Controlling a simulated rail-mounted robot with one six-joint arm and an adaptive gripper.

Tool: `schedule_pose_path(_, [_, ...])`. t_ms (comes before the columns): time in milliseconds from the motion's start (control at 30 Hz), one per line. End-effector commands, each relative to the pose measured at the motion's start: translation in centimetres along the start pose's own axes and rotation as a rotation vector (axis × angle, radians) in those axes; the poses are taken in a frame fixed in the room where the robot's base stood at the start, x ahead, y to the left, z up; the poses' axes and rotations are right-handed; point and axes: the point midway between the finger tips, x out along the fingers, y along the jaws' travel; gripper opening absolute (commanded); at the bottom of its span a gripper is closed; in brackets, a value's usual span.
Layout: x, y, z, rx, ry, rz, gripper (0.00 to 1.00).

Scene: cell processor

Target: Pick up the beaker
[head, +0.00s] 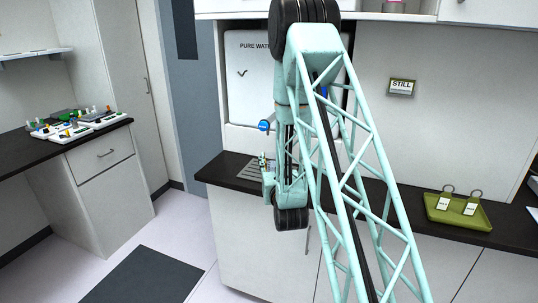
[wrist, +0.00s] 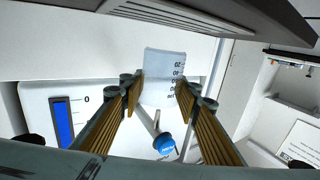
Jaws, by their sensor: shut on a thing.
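The beaker (wrist: 164,62) is pale and see-through, with dark scale marks and numbers on its side. In the wrist view it stands between the two ribbed fingers of my gripper (wrist: 160,92), which are shut on its sides. In the head view my arm hides most of the gripper, and I cannot make out the beaker clearly there. My arm is at the water dispenser (head: 248,80), just above the dark counter.
The dispenser's blue tap knob (head: 264,125) is close by; it also shows in the wrist view (wrist: 164,143). A grated drip tray (head: 247,169) lies below. A green tray (head: 458,211) with ringed, tagged items is on the right.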

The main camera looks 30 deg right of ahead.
Motion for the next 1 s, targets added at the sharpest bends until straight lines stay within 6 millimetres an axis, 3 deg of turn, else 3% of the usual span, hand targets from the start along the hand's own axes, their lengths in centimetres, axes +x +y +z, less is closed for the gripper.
schedule_pose_path(200, [-3.6,0.4,-0.4,0.000,-0.001,0.000,0.17])
schedule_pose_path(500, [-6.9,0.7,-0.7,0.000,-0.001,0.000,0.17])
schedule_pose_path(1000, [-7.1,0.8,-0.9,-0.001,-0.001,0.000,0.17])
